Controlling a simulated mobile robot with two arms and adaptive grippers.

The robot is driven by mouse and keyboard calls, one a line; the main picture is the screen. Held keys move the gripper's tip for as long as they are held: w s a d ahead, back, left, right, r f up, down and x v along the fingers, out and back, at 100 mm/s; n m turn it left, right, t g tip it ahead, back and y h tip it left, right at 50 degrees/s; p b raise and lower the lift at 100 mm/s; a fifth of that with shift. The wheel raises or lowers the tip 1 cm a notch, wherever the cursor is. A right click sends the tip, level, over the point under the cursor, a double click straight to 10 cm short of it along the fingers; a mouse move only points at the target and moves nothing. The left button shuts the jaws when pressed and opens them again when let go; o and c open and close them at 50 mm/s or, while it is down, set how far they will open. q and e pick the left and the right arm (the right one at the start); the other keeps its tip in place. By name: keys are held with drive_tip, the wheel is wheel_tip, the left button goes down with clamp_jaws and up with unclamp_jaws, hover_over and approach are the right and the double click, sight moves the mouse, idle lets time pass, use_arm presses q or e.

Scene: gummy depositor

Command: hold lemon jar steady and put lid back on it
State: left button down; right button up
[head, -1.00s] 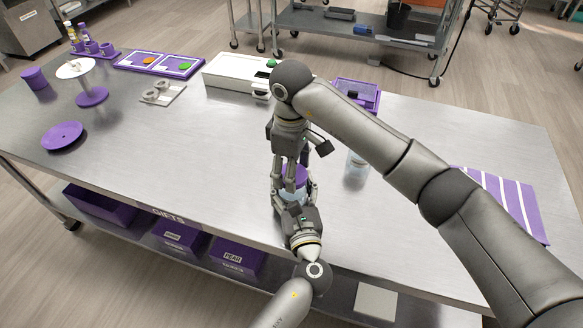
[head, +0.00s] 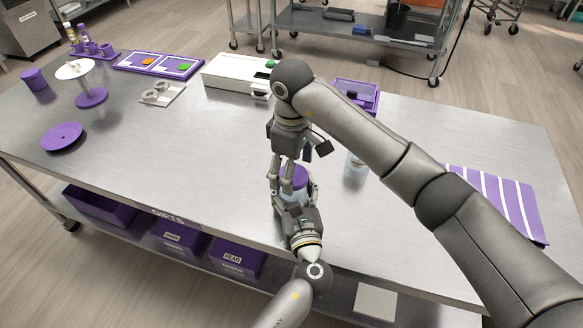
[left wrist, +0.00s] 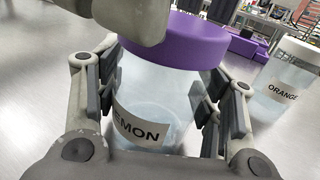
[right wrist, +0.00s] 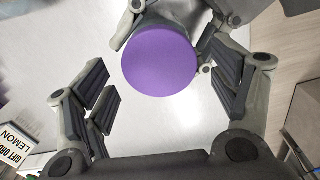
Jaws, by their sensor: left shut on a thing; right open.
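The lemon jar (left wrist: 155,90) is clear with a LEMON label, and stands between the fingers of my left gripper (left wrist: 160,95), which is shut on its body. The purple lid (left wrist: 195,40) sits on top of the jar; whether it is fully seated I cannot tell. The lid also shows in the head view (head: 298,177) and as a full disc in the right wrist view (right wrist: 160,61). My right gripper (head: 281,182) is open and points down beside the lid. One of its fingers partly covers the lid in the left wrist view. The jar is mostly hidden in the head view.
An orange jar (left wrist: 285,85) with a white lid stands nearby. A striped purple mat (head: 500,200) lies at right, a purple plate (head: 62,137) at left. A white machine (head: 238,74) and purple tray (head: 158,64) stand at the back. The table's left middle is clear.

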wheel_tip(320, 180, up, 4)
drive_tip(key=shift+r, duration=0.1)
drive_tip(key=shift+c, duration=0.5)
